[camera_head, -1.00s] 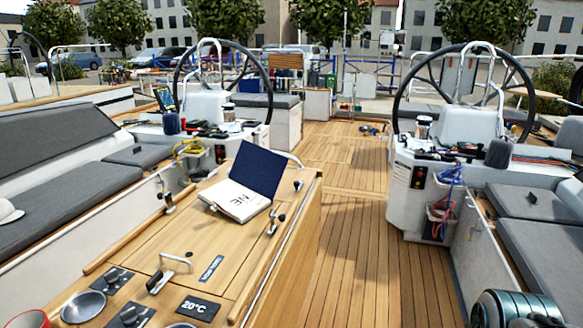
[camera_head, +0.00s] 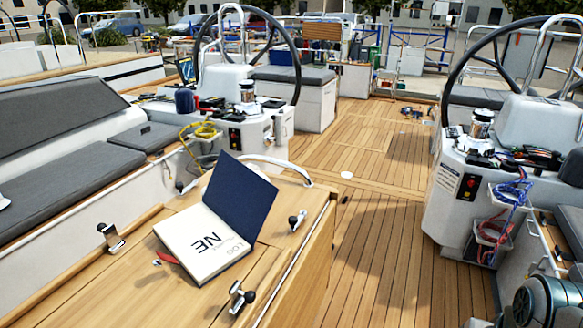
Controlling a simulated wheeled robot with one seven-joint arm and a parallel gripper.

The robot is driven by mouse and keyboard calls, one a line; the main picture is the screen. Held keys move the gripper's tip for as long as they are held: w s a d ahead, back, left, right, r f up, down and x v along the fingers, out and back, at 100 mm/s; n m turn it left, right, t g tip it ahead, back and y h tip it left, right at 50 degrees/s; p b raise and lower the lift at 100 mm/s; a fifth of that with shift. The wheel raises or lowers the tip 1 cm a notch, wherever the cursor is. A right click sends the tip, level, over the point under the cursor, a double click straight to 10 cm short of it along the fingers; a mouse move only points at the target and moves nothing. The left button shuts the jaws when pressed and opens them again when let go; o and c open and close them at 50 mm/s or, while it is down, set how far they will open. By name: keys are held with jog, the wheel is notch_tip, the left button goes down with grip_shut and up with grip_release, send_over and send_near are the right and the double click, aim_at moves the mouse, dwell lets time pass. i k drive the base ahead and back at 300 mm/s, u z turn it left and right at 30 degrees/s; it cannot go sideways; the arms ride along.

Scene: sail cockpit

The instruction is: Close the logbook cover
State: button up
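The logbook (camera_head: 205,243) lies open on the wooden cockpit table. Its white page shows the letters "NE" and "LOG". Its dark blue cover (camera_head: 240,195) stands up, tilted, along the far right side of the page. A bit of red shows at the book's near left edge. My gripper is not in view.
The wooden table (camera_head: 110,285) carries metal latches (camera_head: 241,297) near the book and a curved rail (camera_head: 278,166) at its far end. A teak deck (camera_head: 375,240) lies open to the right. Two helm pedestals with steering wheels (camera_head: 252,60) stand beyond, with grey seats on the left.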

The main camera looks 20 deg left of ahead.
aim_at(242, 197)
jog(key=i, duration=2.65)
jog(key=u, duration=3.05)
